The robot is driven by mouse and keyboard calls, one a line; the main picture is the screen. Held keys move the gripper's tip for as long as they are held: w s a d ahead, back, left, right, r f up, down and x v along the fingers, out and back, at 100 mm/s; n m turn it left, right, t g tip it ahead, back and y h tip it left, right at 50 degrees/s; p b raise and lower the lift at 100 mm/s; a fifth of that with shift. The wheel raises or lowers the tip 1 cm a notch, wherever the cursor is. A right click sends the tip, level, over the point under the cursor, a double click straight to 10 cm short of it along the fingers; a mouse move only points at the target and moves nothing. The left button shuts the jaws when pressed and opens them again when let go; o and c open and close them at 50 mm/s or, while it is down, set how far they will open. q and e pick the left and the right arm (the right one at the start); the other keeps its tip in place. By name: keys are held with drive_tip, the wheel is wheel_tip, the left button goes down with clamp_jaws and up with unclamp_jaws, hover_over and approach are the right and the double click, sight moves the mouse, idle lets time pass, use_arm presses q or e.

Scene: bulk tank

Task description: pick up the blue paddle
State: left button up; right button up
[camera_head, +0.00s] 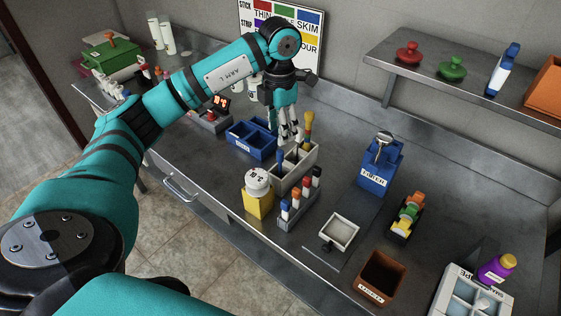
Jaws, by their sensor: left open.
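A light grey box (304,171) stands on the steel counter below my left gripper (291,136). An upright blue piece (282,158), which looks like the blue paddle, stands at the box's left side. A yellow-topped paddle (308,124) stands upright at its back right. My left gripper points down, open, over the back of the box, with its fingertips close to the paddles. I cannot tell whether the fingers touch anything. The lower part of the blue piece is hidden. My right gripper does not show.
In front of the box are a rack of coloured sticks (299,205) and a yellow jar with a white lid (258,190). A blue divided tray (251,141) lies behind left. A blue holder (378,168) stands right. Some counter between the box and blue holder is clear.

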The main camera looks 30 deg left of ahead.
sight(280, 151)
use_arm(q)
wheel_tip(280, 151, down, 3)
drive_tip(key=shift+w+f+p, duration=0.1)
drive_tip(key=shift+f+p, duration=0.05)
drive_tip(key=shift+p, duration=0.25)
drive_tip(key=shift+f, duration=0.7)
drive_tip(key=shift+f+p, duration=0.2)
drive_tip(key=shift+p, duration=0.1)
drive_tip(key=f+p, duration=0.1)
drive_tip(key=f, duration=0.1)
drive_tip(key=f+p, duration=0.1)
drive_tip(key=f, duration=0.1)
drive_tip(key=shift+s+d+f, duration=0.15)
drive_tip(key=shift+s+f, duration=0.05)
drive_tip(key=shift+f, duration=0.25)
clamp_jaws()
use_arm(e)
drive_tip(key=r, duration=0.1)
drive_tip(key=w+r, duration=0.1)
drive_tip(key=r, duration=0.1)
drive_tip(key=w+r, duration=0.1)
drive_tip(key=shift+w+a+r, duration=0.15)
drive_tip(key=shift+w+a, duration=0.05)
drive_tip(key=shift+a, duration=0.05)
